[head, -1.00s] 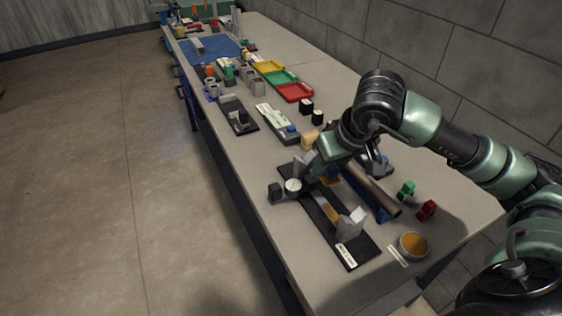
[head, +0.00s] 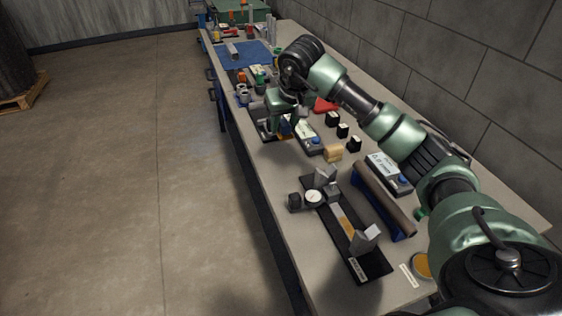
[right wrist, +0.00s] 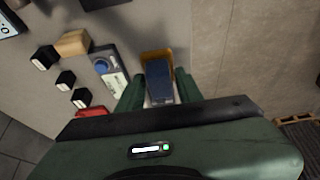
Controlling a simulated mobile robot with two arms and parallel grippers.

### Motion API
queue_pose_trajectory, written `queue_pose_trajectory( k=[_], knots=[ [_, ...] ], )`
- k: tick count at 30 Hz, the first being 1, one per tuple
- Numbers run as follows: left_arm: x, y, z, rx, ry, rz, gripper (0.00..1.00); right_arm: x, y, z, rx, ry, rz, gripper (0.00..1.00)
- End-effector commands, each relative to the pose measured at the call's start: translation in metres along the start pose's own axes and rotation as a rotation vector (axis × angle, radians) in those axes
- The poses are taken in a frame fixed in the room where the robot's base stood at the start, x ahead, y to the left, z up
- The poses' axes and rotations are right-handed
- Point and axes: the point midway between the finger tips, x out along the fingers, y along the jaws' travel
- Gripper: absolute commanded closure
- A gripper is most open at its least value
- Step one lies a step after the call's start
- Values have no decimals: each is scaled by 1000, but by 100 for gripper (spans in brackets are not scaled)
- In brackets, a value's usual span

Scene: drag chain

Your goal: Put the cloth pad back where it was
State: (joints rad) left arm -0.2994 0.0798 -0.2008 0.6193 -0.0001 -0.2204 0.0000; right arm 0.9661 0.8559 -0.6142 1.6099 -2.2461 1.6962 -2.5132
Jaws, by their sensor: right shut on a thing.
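My right gripper (head: 283,117) is shut on the cloth pad (head: 285,129), which shows as a small blue block with an orange-tan edge. In the right wrist view the pad (right wrist: 158,80) sits between the two green fingers (right wrist: 158,92), blue side towards the camera and tan part beyond it. In the head view the gripper hangs at the dark base plate (head: 264,132), beside the white-labelled device (head: 308,138). My arm partly hides this area, and I cannot tell whether the pad touches anything below. My left gripper is not in view.
A black fixture with a dial gauge (head: 313,197) and a brown bar on a blue stand (head: 384,199) are nearer. A wooden block (head: 331,150) and several black blocks (head: 342,130) stand right of the gripper. The red tray (head: 325,105) lies behind.

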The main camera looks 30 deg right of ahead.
Motion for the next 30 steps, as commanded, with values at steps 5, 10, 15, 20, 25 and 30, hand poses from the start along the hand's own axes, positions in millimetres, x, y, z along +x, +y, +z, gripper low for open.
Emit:
queue_pose_trajectory(
  k=[5,10,15,20,25,30],
  knots=[
    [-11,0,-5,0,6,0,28,44,-1,22,-1,-7,-2,97],
    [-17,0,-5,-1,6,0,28,74,-1,34,1,-2,-3,97],
    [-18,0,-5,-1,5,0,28,87,-1,38,0,2,-2,97],
    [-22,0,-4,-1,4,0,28,102,-1,46,2,-2,-3,97],
    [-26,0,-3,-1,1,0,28,121,0,54,1,0,-2,97],
    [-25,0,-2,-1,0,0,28,122,0,54,0,3,-1,97]
  ],
)
